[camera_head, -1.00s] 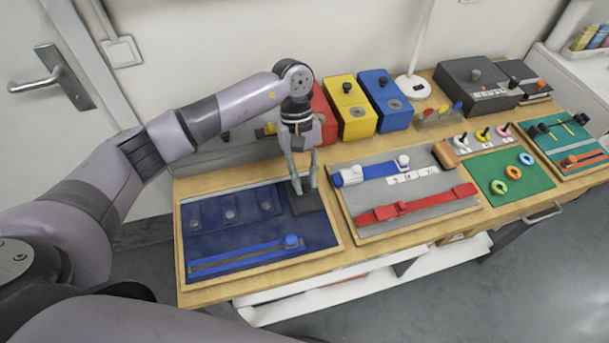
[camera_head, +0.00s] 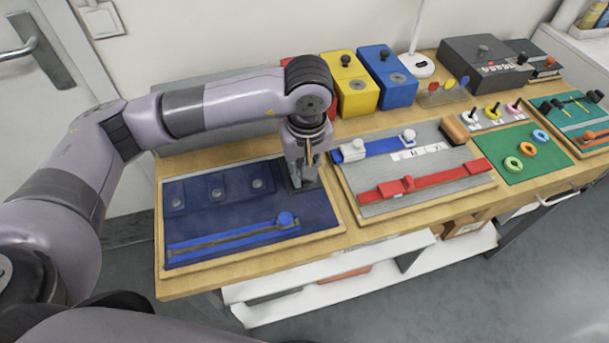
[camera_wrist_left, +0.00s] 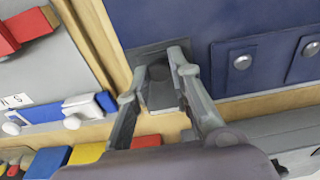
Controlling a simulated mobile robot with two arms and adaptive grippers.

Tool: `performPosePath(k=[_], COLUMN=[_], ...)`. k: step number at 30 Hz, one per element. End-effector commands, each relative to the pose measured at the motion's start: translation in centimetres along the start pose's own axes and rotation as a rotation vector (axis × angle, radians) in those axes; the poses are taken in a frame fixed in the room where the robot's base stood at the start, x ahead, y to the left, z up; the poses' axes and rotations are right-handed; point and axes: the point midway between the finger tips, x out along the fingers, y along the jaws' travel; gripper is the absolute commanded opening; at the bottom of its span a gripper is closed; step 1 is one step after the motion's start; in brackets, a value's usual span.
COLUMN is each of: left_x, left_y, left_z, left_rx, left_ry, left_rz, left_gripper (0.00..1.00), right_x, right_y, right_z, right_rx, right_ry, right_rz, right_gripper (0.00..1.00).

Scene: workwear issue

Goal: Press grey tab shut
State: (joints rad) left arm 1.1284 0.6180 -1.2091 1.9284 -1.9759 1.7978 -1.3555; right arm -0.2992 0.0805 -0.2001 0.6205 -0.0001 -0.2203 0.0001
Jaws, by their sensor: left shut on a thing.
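The dark grey tab (camera_head: 312,184) is at the right end of the navy cloth panel (camera_head: 235,214), at its back corner. My left gripper (camera_head: 302,178) points down at it from above and hides most of it. In the left wrist view, my left gripper (camera_wrist_left: 161,62) has its two fingers shut on the grey tab (camera_wrist_left: 161,96), one on each side. A dark round snap shows between the fingertips. I cannot tell whether the tab's snap is pressed home. My right gripper is not in view.
Several navy tabs with silver snaps (camera_head: 217,194) lie left of the grey tab. A blue strap (camera_head: 230,237) is in front. A grey board with a red strap (camera_head: 430,183) is to the right. Red, yellow (camera_head: 352,88) and blue boxes (camera_head: 387,76) stand behind.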

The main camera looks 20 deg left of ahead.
Motion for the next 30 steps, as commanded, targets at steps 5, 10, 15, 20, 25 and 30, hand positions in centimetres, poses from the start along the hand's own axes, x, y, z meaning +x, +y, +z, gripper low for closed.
performPosePath(k=[5,10,15,20,25,30], left_x=[0.45,0.37,0.35,0.37,0.37,0.37], left_y=[0.0,0.0,-0.01,-0.01,-0.01,0.0], left_z=[-0.04,-0.07,-0.07,-0.06,-0.06,-0.06], left_rx=[0.0,-0.001,0.0,0.0,0.0,0.0], left_ry=[0.04,0.05,0.05,0.049,0.049,0.048], left_rz=[0.0,-0.001,-0.001,-0.002,-0.001,-0.001], left_gripper=[0.0,0.0,0.0,0.24,0.35,0.41], right_x=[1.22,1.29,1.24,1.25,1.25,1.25], right_y=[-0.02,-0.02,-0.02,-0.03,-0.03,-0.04], right_z=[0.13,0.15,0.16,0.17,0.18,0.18], right_rx=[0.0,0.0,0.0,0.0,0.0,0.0], right_ry=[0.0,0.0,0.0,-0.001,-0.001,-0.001], right_rz=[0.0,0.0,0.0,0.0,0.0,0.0], right_gripper=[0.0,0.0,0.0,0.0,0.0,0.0])
